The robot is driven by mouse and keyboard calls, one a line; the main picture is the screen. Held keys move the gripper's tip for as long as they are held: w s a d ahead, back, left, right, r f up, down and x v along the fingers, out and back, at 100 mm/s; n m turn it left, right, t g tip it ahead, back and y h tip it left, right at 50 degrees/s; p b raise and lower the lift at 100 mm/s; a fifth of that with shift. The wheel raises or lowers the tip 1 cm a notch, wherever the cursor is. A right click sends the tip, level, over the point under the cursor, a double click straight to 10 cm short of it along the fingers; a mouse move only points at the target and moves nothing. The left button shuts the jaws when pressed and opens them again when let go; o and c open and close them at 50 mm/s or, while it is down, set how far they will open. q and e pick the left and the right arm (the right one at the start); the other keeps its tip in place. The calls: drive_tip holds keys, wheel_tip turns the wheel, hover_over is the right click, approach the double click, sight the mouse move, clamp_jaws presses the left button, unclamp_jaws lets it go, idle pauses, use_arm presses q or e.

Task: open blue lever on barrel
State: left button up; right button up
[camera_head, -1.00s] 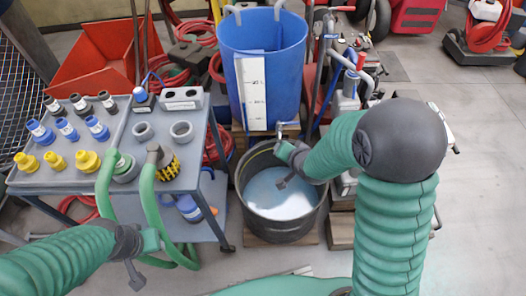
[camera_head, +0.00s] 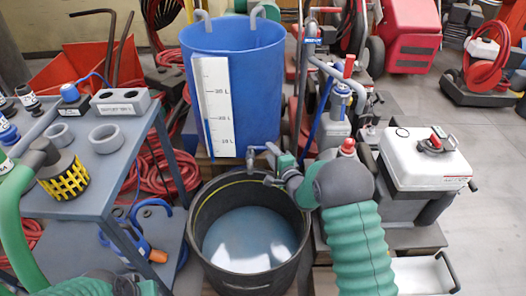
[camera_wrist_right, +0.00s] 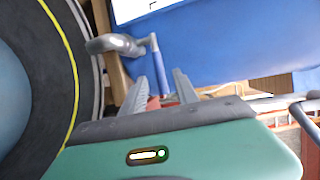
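The blue barrel (camera_head: 232,85) stands at the back centre, with a white level scale on its front. Its tap (camera_head: 250,160) sticks out low at the front, and the blue lever (camera_head: 266,148) points right. In the right wrist view the grey spout (camera_wrist_right: 115,44) and the blue lever (camera_wrist_right: 159,66) show clearly. My right gripper (camera_head: 272,166) is beside the tap. In the wrist view its two fingers (camera_wrist_right: 163,82) are apart, with the lever's end between or just beyond them; contact cannot be told.
A black tub (camera_head: 288,258) with pale liquid stands under the tap. A white canister (camera_head: 425,160) is close to my right arm. Red hoses lie behind. Open floor is at far right.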

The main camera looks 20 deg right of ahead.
sight(265, 147)
drive_tip(key=b+x, duration=0.2)
drive_tip(key=x, duration=0.5)
drive_tip(key=shift+b, duration=0.35)
drive_tip(key=shift+d, duration=0.15)
drive_tip(key=shift+c, duration=0.4)
drive_tip(key=c, duration=0.7)
clamp_jaws()
drive_tip(key=shift+s+f, duration=0.1)
drive_tip(key=shift+f, duration=0.1)
